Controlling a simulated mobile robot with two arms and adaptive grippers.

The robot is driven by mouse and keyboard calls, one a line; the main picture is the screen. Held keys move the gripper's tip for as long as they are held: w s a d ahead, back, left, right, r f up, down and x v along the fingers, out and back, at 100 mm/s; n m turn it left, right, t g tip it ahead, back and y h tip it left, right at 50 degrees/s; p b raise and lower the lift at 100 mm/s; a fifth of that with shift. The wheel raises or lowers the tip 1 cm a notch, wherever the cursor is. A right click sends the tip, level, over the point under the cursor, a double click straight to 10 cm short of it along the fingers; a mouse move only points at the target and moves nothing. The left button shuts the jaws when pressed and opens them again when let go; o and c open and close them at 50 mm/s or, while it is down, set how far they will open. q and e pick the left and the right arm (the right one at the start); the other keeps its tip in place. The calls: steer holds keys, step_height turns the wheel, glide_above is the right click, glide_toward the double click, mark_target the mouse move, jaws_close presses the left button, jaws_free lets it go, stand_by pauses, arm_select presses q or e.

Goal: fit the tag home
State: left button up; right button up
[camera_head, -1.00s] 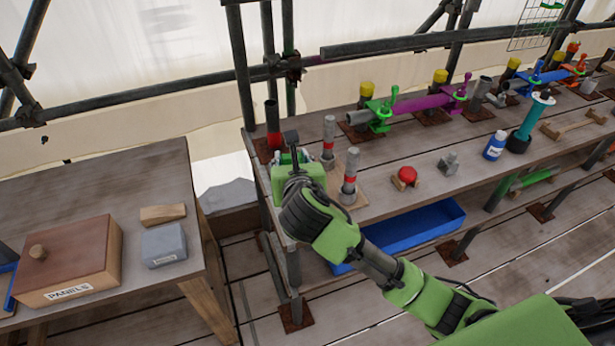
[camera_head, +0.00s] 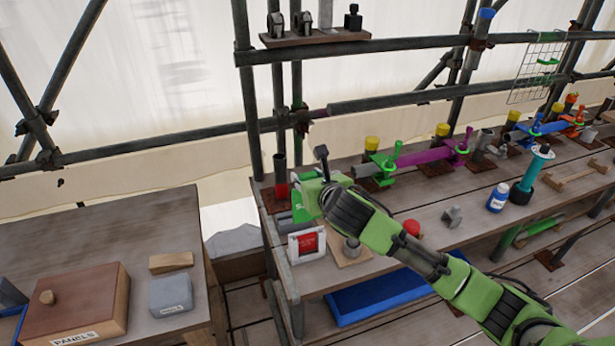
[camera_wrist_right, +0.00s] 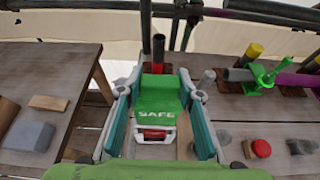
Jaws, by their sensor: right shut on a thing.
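The green tag (camera_wrist_right: 158,95), lettered SAFE, sits between the fingers of my right gripper (camera_wrist_right: 160,80). My right gripper (camera_head: 307,200) is shut on it above the near left end of the bench; in the head view the tag (camera_head: 303,206) is partly hidden by the gripper. A white-framed holder with a red face (camera_head: 307,243) stands at the bench's left end, just below the gripper. Its white and red lower part (camera_wrist_right: 155,134) shows below the tag in the wrist view. Whether the tag touches the holder I cannot tell. My left gripper is out of view.
A black and red post (camera_head: 281,178) stands behind the gripper. A red knob (camera_head: 411,227) and a grey fitting (camera_head: 452,216) lie to the right on the bench. A blue tray (camera_head: 385,288) lies below. A side table with a panels box (camera_head: 80,303) stands left.

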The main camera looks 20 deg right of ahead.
steer(key=shift+r+p, duration=0.2)
steer(key=shift+p, duration=0.25)
steer(key=shift+f+b, duration=0.45)
steer(key=shift+f, duration=0.25)
steer(key=shift+f+b, duration=3.9)
steer(key=shift+f, duration=3.9)
steer(key=o, duration=1.1)
steer(key=shift+o, duration=0.4)
steer(key=o, duration=0.5)
